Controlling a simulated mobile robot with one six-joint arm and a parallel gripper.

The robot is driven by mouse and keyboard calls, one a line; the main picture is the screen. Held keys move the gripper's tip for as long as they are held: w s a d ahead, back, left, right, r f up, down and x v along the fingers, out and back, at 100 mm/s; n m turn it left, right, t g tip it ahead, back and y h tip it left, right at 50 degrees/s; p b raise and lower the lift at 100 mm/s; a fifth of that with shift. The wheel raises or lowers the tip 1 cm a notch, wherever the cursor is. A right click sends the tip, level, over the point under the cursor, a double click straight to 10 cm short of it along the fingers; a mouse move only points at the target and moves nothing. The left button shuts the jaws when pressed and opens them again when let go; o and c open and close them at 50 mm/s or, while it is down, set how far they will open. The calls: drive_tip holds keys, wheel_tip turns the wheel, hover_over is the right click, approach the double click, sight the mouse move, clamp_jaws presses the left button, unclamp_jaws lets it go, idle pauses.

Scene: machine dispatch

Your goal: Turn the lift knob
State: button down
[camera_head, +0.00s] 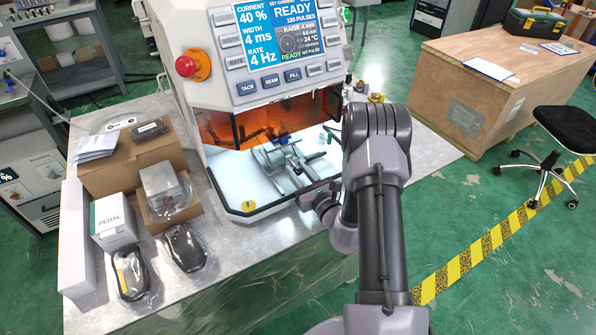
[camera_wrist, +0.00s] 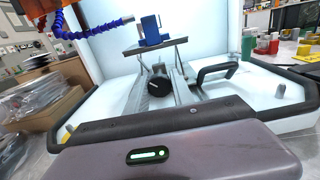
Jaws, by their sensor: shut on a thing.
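The lift knob (camera_wrist: 160,87) is a round black knob in the wrist view, low on the front of a grey lift stand inside the machine's white chamber. My gripper (camera_wrist: 161,92) has a grey finger on each side of the knob and is shut on it. In the head view my gripper (camera_head: 306,183) reaches into the chamber opening from the right, and the knob cannot be made out there. A grey platform (camera_wrist: 135,49) above the knob carries a blue part (camera_wrist: 151,34). The fingers' exact contact is too small to judge.
The machine (camera_head: 217,95) has a display, buttons and a red emergency knob (camera_head: 193,65). A black handle (camera_wrist: 217,72) stands right of the lift stand. A blue segmented hose (camera_wrist: 95,31) hangs at upper left. Boxes and bagged items (camera_head: 185,247) lie on the table's left.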

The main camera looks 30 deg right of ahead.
drive_tip(key=shift+m, duration=0.3)
drive_tip(key=m+p, duration=0.2)
drive_tip(key=m, duration=0.1)
drive_tip(key=shift+r, duration=0.1)
drive_tip(key=m+p, duration=0.3)
drive_tip(key=m, duration=0.2)
drive_tip(key=shift+m, duration=0.4)
idle(0.3)
drive_tip(key=c, duration=1.1)
unclamp_jaws()
